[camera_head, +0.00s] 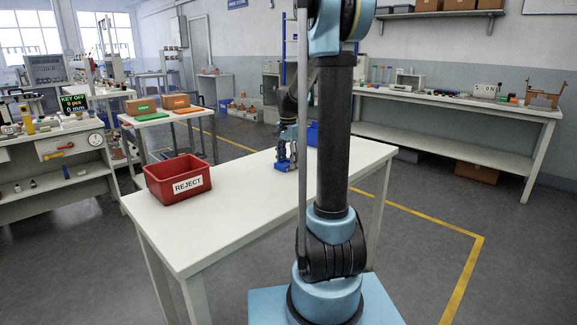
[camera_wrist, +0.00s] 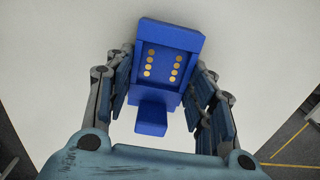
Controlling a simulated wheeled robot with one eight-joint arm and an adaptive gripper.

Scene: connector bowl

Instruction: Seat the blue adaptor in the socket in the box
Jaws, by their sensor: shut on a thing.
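The blue adaptor (camera_wrist: 165,38) is a blocky blue piece with two rows of gold contacts on a recessed face and a short blue tab at its near end. My gripper (camera_wrist: 163,88) is shut on it, with fingers along both sides. In the head view my gripper (camera_head: 287,152) points down over the white table, with the adaptor (camera_head: 284,165) low between the fingers; I cannot tell whether it touches the tabletop. A blue box (camera_head: 312,134) stands just right of it, mostly hidden behind my arm. I cannot see its inside or the socket.
A red REJECT bin (camera_head: 178,184) stands on the left of the white table (camera_head: 235,215). The tabletop between the bin and my gripper is clear. A cluttered bench (camera_head: 55,140) stands at the left and another long bench (camera_head: 455,98) along the right wall.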

